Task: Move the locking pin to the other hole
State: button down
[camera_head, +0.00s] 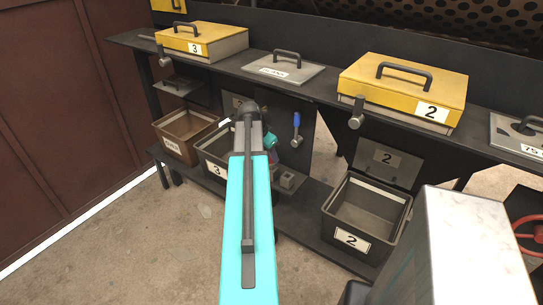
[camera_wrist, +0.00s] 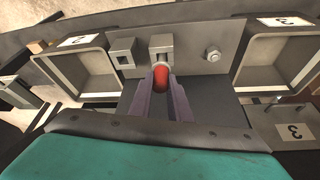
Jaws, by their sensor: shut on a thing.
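The locking pin (camera_wrist: 161,79) shows in the wrist view as a red rounded end between the purple fingertips of my gripper (camera_wrist: 160,92), which is shut on it. The pin is at the near face of the middle grey block (camera_wrist: 161,46), in line with it; how far it sits inside that block's hole is hidden. A second grey block (camera_wrist: 122,58) with an open, empty square hole stands just to the left on the same plate. In the head view my arm hides most of my gripper and the pin; a grey holed block (camera_head: 287,181) shows right of the arm.
A bolt (camera_wrist: 212,55) stands out from the plate (camera_wrist: 190,48) on the right. Open bins flank the plate, with bin 2 (camera_head: 334,235) on the right in the head view. A blue-handled lever (camera_head: 296,127) hangs above. Yellow-lidded boxes (camera_head: 402,83) line the upper shelf.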

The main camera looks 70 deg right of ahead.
jog(key=shift+f+b, duration=0.55)
jog(key=shift+f, duration=0.5)
dwell(0.7)
jog(key=c, duration=1.6)
grip_release()
jog(key=shift+o, duration=0.2)
jog(key=shift+r, duration=0.15)
jog(key=shift+r+p, duration=2.2)
jog(key=shift+r, duration=1.7)
